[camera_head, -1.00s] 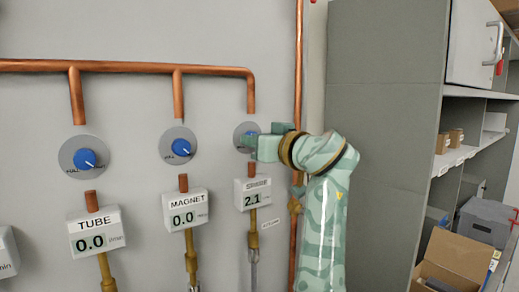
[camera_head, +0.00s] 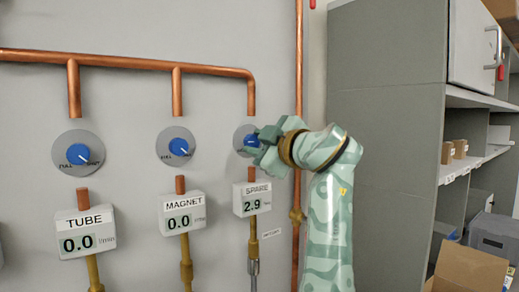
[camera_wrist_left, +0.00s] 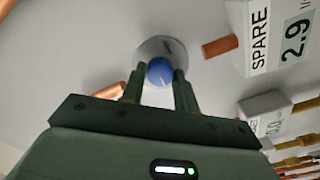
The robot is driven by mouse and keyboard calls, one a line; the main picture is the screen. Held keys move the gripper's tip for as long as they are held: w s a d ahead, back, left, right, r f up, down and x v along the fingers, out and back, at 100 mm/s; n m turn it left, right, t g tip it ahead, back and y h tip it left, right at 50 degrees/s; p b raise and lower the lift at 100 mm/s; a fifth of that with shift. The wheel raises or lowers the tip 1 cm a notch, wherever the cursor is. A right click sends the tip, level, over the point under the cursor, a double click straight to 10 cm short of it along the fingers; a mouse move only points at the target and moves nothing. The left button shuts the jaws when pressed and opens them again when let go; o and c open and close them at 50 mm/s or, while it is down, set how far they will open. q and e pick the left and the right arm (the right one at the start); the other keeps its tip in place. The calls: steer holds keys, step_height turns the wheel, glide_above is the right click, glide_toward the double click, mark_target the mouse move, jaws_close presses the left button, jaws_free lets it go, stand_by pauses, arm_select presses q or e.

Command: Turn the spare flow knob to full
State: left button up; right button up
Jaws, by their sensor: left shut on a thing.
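The blue spare flow knob (camera_head: 250,141) sits on a round grey plate on the wall panel, partly covered by my gripper in the head view. My right gripper is in neither view.
The MAGNET knob (camera_head: 179,147) and TUBE knob (camera_head: 79,153) are to the left; their readouts (camera_head: 184,215) (camera_head: 87,232) show 0.0. A vertical copper pipe (camera_head: 299,80) runs close to my wrist. A grey cabinet (camera_head: 385,130) and shelves stand to the right.

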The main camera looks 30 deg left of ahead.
arm_select(q)
steer(key=n+b, duration=0.1)
steer(key=n, duration=0.4)
steer(key=shift+f+n+b, duration=0.1)
steer(key=shift+n+b, duration=0.2)
steer(key=shift+b, duration=0.1)
steer(key=shift+n+b, duration=0.6)
steer(key=shift+n, duration=1.5)
steer(key=o, duration=1)
steer(key=shift+w+a, duration=0.1)
steer(key=shift+c, duration=0.2)
steer(key=v, duration=1.6)
